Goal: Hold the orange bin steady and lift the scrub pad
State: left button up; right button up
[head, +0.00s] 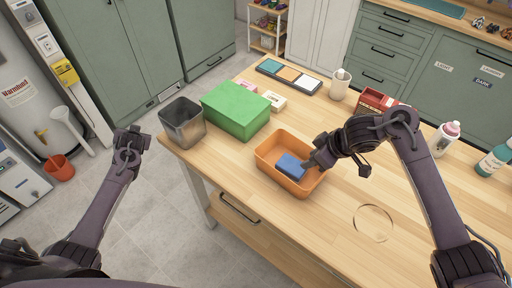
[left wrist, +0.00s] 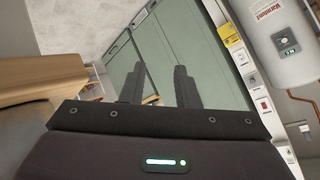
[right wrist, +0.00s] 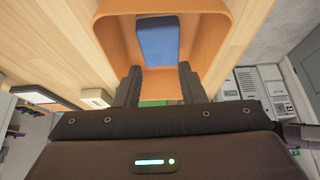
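The orange bin (head: 265,151) stands on the wooden table. The blue scrub pad (head: 289,166) lies inside it, and also shows in the right wrist view (right wrist: 157,42). My right gripper (head: 311,164) is over the bin's right part, close to the pad; its two fingers (right wrist: 158,74) are apart with nothing held between them. I cannot tell whether a fingertip touches the pad or bin. My left gripper (head: 129,137) is off the table at left, far from the bin; its fingers (left wrist: 160,85) are apart and empty.
A green box (head: 236,108) and a grey metal container (head: 183,122) stand left of the bin. A clear round dish (head: 374,223) lies at the front right. The table's front edge is close to the bin.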

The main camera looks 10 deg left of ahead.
pick_arm(q)
jog(key=w+a+r+n+t+y, duration=0.1)
jog(key=w+a+r, duration=0.15)
jog(key=r, duration=0.65)
jog(key=w+a+r+n+y, duration=0.1)
jog(key=a+r, duration=0.2)
jog(key=r, duration=0.5)
jog(key=w+a+r+n+t+y, duration=0.1)
jog(key=a+r, duration=0.1)
jog(key=r, duration=0.7)
jog(key=n+g+h, duration=0.8)
jog(key=g+h, duration=0.1)
jog(key=h, duration=0.2)
send_near(258, 168)
jog(key=shift+w+d+f, duration=0.1)
jog(key=shift+w+f, duration=0.05)
jog(key=shift+f, duration=1)
jog(key=shift+w+d+f, duration=0.1)
jog(key=shift+w+f, duration=0.05)
jog(key=shift+f, duration=1)
jog(key=shift+w+d+f, duration=0.1)
jog(key=shift+w+f, duration=0.1)
jog(key=shift+f, duration=0.95)
